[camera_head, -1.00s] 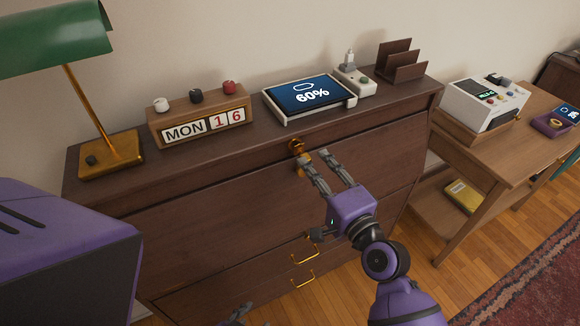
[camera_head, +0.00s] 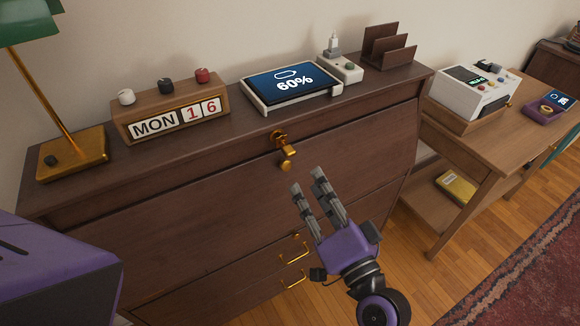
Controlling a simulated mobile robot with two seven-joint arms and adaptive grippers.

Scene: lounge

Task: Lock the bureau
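The dark brown bureau (camera_head: 190,215) fills the middle of the view, its slanted front panel closed up against the top. A brass lock fitting (camera_head: 279,136) sits at the panel's upper edge, and a brass piece with a rounded end (camera_head: 287,158) sticks out from it, pointing downward. I cannot tell whether the lock is engaged. My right gripper (camera_head: 307,180) is in front of the panel, just below and right of the brass piece. Its two fingers are spread with nothing between them, and they look apart from the brass. My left gripper is not in view.
On the bureau top stand a green lamp (camera_head: 75,155), a calendar block (camera_head: 175,118), a tablet (camera_head: 290,82), a small switch box (camera_head: 341,70) and a brown rack (camera_head: 388,48). Brass handles (camera_head: 292,278) are lower down. A side table (camera_head: 500,150) stands right.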

